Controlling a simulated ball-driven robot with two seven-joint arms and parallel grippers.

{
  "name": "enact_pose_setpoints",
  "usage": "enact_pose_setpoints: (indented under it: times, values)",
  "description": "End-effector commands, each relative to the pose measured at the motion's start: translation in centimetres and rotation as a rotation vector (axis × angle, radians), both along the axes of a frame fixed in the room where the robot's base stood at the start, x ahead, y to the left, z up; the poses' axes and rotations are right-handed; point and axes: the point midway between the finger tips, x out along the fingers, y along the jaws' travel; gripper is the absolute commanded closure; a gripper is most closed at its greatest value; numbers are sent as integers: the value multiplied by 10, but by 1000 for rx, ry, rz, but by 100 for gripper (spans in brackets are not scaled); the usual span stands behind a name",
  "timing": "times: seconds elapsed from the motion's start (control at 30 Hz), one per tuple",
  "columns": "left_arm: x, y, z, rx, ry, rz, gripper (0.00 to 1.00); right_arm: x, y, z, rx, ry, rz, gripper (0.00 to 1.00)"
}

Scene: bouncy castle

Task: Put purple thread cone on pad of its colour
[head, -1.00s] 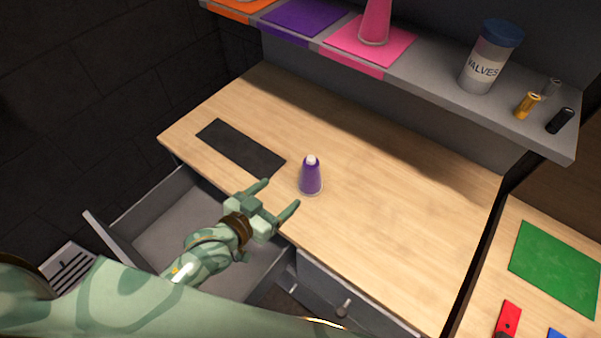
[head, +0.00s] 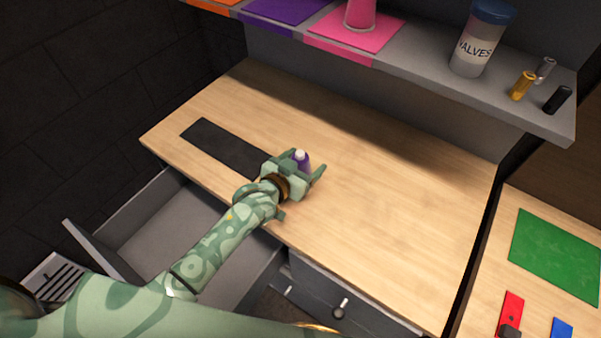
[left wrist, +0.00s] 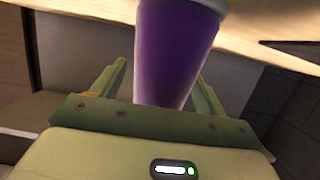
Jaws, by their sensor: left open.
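The purple thread cone (head: 301,161) with a white tip stands upright on the wooden worktop. My left gripper (head: 307,168) is open, with its fingers on either side of the cone; its body hides the cone's lower part in the head view. In the left wrist view the purple cone (left wrist: 175,50) fills the space between the two open fingers. I cannot tell whether either finger touches it. The purple pad (head: 285,10) lies on the grey shelf above the worktop and looks bare in the part that shows. My right gripper is not in view.
A pink cone (head: 360,12) stands on the pink pad (head: 355,33) beside the purple pad. An orange pad (head: 212,2), a valves jar (head: 475,45) and small cylinders share the shelf. A dark mat (head: 225,147) lies on the worktop (head: 390,210). A drawer (head: 165,225) stands open below.

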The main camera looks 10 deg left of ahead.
Motion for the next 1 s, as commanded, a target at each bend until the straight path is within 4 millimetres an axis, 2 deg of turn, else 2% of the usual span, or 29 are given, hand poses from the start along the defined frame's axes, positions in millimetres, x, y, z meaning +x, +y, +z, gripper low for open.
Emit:
enact_pose_setpoints:
  times: [0.23,0.27,0.43,0.5,0.77,0.87,1.0]
  values:
    - [3,-1,-1,1,1,0,26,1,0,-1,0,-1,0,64]
    - [3,-1,-1,1,1,0,29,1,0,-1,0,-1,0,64]
    - [3,-1,-1,0,1,0,77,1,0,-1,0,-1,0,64]
    - [3,-1,0,0,-1,0,85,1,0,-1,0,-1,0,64]
    - [3,-1,2,0,-1,0,85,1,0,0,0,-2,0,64]
    - [4,-1,9,-1,-3,0,85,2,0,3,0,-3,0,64]
    - [4,-1,31,-1,-4,0,85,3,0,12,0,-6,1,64]
